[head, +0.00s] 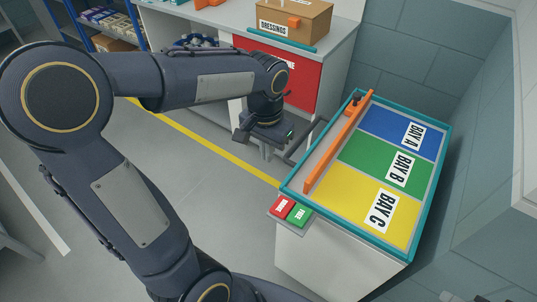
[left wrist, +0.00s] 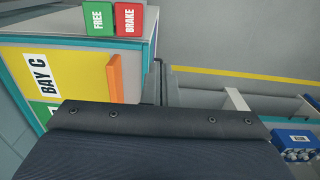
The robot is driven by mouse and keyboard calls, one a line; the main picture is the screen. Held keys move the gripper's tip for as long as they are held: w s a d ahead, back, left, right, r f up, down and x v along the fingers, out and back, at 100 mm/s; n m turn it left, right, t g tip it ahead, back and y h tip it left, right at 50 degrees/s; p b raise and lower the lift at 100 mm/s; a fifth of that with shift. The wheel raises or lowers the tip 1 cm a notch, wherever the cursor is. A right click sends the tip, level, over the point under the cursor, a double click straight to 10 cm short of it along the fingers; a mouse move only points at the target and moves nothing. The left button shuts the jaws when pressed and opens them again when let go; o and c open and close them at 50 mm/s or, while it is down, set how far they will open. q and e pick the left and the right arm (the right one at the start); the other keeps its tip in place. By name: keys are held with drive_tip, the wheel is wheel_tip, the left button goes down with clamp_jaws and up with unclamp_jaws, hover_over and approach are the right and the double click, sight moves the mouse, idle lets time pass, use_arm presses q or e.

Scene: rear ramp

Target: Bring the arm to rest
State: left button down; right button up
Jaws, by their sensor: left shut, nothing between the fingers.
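My left arm reaches in from the left in the head view, with its elbow high and its wrist bent downward. My left gripper (head: 264,136) hangs over the floor, left of the bay-marked cart, and is shut and empty. In the left wrist view a dark part of my own wrist fills the lower middle. My right gripper is in neither view.
The cart has a teal rim (head: 346,231), blue, green and yellow bays, an orange bar (head: 339,140), and red (head: 283,205) and green (head: 299,213) buttons. Behind stands a counter with a red panel (head: 290,81) and a DRESSINGS box (head: 296,18). Grey floor (head: 215,215) is clear.

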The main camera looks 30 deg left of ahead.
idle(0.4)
use_arm(q)
drive_tip(key=s+d+r+n+t+h, duration=0.1)
drive_tip(key=s+t, duration=0.1)
drive_tip(key=s, duration=0.5)
drive_tip(key=s+d+n+t+h, duration=0.1)
drive_tip(key=s+d+t+h, duration=0.1)
drive_tip(key=s, duration=0.5)
drive_tip(key=shift+s+d+r+n+t, duration=0.2)
drive_tip(key=shift+d+r+n+t, duration=0.15)
drive_tip(key=shift+t, duration=0.45)
drive_tip(key=shift+a, duration=0.1)
